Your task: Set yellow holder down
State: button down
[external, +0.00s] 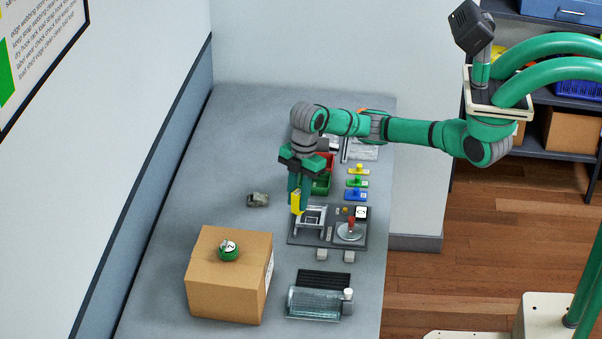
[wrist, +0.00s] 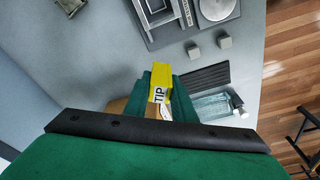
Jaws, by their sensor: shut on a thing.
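The yellow holder (external: 296,200) is gripped by my gripper (external: 297,193) above the grey bench, just left of a dark fixture plate (external: 325,242). In the wrist view the holder (wrist: 160,75) sits between the green fingers of my gripper (wrist: 160,88), with a white label reading "TIP" on its side. My gripper is shut on it. How far the holder is above the bench is hard to tell.
A cardboard box (external: 222,290) with a green round object (external: 229,251) on top stands at the front left. A glass tray (external: 314,303) lies at the front. Small yellow, green and blue blocks (external: 357,182) stand behind the plate. A grey lump (external: 258,199) lies left of my gripper.

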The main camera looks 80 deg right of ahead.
jog(key=w+f+m, duration=0.1)
jog(key=w+f, duration=0.2)
jog(key=w, duration=0.2)
jog(key=w+d+f+m, duration=0.1)
jog(key=w+f, duration=0.1)
jog(key=w, duration=0.4)
jog(key=w+d+f+m, duration=0.1)
jog(key=w+f, duration=0.2)
jog(key=w, duration=0.2)
jog(key=shift+w+f, duration=0.2)
jog(key=shift+f, duration=0.15)
jog(key=shift+w+a+f, duration=0.1)
jog(key=shift+w+f, duration=0.35)
jog(key=shift+f, duration=0.15)
jog(key=shift+w+f, duration=0.1)
jog(key=shift+f, duration=1.5)
jog(key=c, duration=1.5)
grip_release()
jog(key=shift+f, duration=0.15)
